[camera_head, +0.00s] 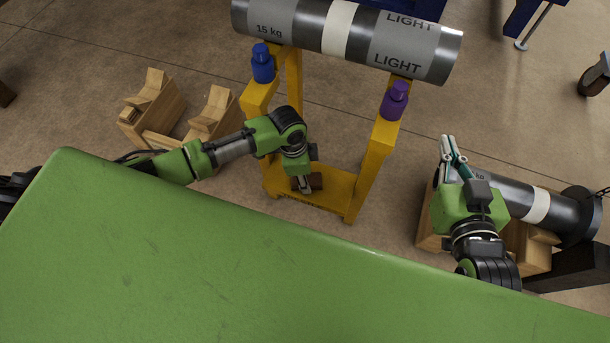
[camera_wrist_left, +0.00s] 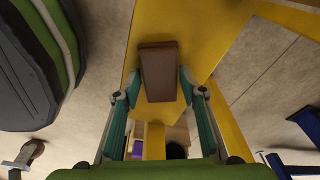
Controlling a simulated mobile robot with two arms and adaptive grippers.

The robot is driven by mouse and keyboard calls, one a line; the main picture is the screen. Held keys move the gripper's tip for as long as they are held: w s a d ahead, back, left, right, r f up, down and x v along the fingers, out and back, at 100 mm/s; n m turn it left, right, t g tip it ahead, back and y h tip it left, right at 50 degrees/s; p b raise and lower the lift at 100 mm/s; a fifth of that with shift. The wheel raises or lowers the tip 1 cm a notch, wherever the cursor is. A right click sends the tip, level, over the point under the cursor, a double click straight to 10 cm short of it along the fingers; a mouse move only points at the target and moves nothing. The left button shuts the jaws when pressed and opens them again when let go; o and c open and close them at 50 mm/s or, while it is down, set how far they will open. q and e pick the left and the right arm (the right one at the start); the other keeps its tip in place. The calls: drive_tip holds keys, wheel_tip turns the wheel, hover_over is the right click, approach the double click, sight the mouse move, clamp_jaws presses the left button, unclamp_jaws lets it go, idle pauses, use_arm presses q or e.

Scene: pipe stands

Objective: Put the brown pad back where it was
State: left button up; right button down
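The brown pad (camera_head: 315,181) is at the low crossbar of the yellow stand (camera_head: 363,175). In the left wrist view the pad (camera_wrist_left: 159,72) lies between my left fingertips, which border its two long sides, over a yellow surface. My left gripper (camera_head: 303,186) points down at it and appears shut on it. I cannot tell whether the pad rests on the yellow surface or is just above it. My right gripper (camera_head: 448,140) is at the right, beside a lower grey pipe (camera_head: 510,195), with no object visible in it; its opening is unclear.
A large grey pipe (camera_head: 310,25) lies across the stand's top, near a blue bottle-shaped piece (camera_head: 262,64) and a purple one (camera_head: 395,100). Wooden cradles (camera_head: 152,108) stand on the floor at left. My green body fills the foreground. Floor is open between stand and right cradle.

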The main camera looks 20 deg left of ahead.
use_arm(q)
drive_tip(key=o, duration=0.6)
drive_tip(key=shift+r, duration=0.1)
drive_tip(key=shift+s+a+r, duration=0.1)
drive_tip(key=shift+a+r, duration=0.1)
drive_tip(key=shift+r, duration=1)
drive_tip(key=shift+s+a+r, duration=0.1)
drive_tip(key=shift+a+r, duration=0.05)
drive_tip(key=shift+r, duration=1.1)
drive_tip(key=shift+a+r, duration=0.2)
drive_tip(key=shift+r, duration=1)
